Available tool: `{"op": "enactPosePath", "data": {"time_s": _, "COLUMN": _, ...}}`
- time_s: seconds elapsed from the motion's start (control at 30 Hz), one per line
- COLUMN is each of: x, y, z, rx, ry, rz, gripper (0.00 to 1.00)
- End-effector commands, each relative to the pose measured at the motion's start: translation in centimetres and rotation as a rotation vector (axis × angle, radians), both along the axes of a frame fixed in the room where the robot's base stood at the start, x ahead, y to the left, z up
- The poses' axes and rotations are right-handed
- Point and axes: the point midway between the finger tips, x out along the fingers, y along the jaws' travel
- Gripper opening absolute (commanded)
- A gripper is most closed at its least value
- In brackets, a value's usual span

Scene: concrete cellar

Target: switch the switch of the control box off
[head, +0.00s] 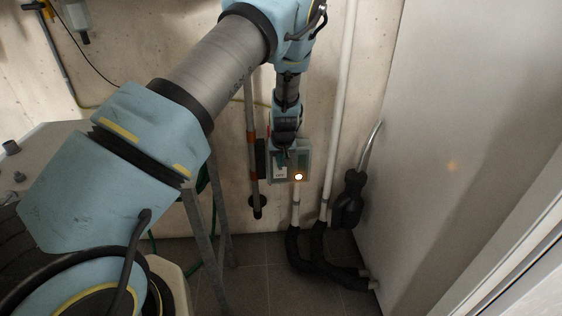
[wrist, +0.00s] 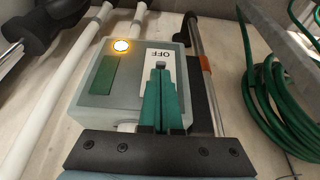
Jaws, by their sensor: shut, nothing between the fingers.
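The control box (head: 302,160) is a grey-green box on the concrete wall, partly behind my gripper in the head view. In the wrist view the control box (wrist: 103,77) fills the middle, with a lit orange-white lamp (wrist: 121,45) and a dark green panel (wrist: 100,75) on its face. The lamp also glows in the head view (head: 298,177). A white plate marked "OFF" (wrist: 153,55) sits beside the panel. My gripper (wrist: 160,66) is shut, its green fingers together in front of the white plate. The switch itself is hidden behind the fingers; I cannot tell its position or whether they touch it.
White pipes (head: 340,110) run down the wall right of the box in the head view, with a black fitting (head: 348,200) near a pale panel (head: 460,140). A coiled green hose (wrist: 275,85) hangs at the right in the wrist view.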

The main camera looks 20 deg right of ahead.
Motion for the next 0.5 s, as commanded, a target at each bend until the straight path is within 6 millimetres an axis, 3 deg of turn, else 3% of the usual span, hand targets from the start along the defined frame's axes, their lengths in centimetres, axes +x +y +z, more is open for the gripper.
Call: {"op": "enactPosePath", "data": {"time_s": 0.5, "x": -0.47, "y": 0.08, "z": -0.43, "rx": -0.024, "ry": -0.075, "rz": -0.002, "gripper": 0.00}}
